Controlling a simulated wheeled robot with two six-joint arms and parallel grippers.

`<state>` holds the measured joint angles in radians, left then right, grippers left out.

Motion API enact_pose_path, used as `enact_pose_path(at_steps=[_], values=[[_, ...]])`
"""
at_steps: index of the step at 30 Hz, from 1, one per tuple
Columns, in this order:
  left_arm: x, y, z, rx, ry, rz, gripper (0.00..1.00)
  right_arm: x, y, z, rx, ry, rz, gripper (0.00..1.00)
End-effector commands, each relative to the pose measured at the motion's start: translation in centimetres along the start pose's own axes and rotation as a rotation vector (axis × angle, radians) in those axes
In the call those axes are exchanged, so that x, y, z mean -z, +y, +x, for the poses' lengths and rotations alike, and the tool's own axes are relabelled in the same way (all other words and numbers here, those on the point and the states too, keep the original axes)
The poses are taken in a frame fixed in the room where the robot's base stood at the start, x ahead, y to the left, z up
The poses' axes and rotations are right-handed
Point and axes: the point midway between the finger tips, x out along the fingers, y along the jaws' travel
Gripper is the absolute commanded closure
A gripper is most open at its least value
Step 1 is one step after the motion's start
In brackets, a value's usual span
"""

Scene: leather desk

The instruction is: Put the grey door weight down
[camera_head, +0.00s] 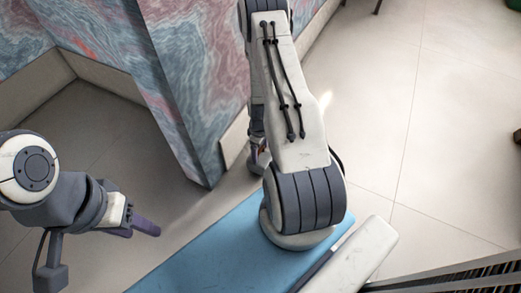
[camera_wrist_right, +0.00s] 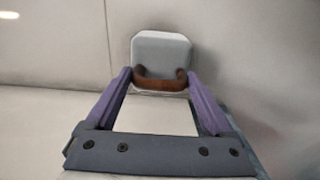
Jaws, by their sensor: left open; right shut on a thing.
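The grey door weight (camera_wrist_right: 160,46) is a pale grey block with rounded corners and a brown handle (camera_wrist_right: 160,83). It shows in the right wrist view, beyond the purple fingertips. My right gripper (camera_wrist_right: 160,80) is shut on the weight, its fingers at the two ends of the handle. In the head view my right gripper (camera_head: 257,160) is mostly hidden behind my right arm, and I cannot make out the weight there. My left gripper (camera_head: 145,227) is open and empty at the lower left, well apart from the weight.
A wall corner with a pink and blue marbled pattern (camera_head: 195,75) stands close to the left of my right arm. Pale tiled floor (camera_head: 440,130) lies clear on the right. A dark slatted thing (camera_head: 470,275) is at the lower right edge.

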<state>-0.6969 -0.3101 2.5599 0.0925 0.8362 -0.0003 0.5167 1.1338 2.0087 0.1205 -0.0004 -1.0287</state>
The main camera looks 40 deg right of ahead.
Motion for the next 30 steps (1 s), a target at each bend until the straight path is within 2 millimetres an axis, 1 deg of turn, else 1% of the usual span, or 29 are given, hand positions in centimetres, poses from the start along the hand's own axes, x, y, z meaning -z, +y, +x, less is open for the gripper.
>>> enact_pose_path(at_steps=[1,2,10,15,16,17,25,28,30], values=[[-0.1,-0.1,1.0,0.000,0.000,0.000,0.50,0.1,0.1,0.9,-0.002,0.002,0.000,1.00],[-0.1,-0.1,1.1,0.000,0.000,0.000,0.50,0.1,0.1,1.0,-0.002,0.002,0.000,1.00],[-0.1,-0.1,0.9,0.000,0.000,0.000,0.50,0.1,0.1,0.8,-0.003,0.002,-0.001,1.00],[-0.1,-0.1,1.4,0.000,0.000,0.000,0.50,0.1,0.1,1.3,-0.002,0.002,0.000,1.00],[-0.1,-0.1,1.3,0.000,0.000,0.000,0.50,0.0,0.0,1.3,-0.001,0.000,0.000,0.05],[-0.1,-0.1,1.2,0.000,0.000,0.000,0.50,0.0,0.0,1.2,-0.001,0.000,0.000,0.00],[-0.1,-0.1,1.0,0.000,0.000,0.000,0.50,0.0,0.0,1.0,-0.001,0.000,0.000,0.00],[0.0,0.0,0.3,0.000,0.000,0.000,0.50,0.0,0.0,0.2,-0.001,0.000,-0.001,0.00],[0.0,0.0,-0.6,0.000,0.000,0.000,0.50,0.0,0.0,-0.7,-0.001,0.001,0.000,0.00]])
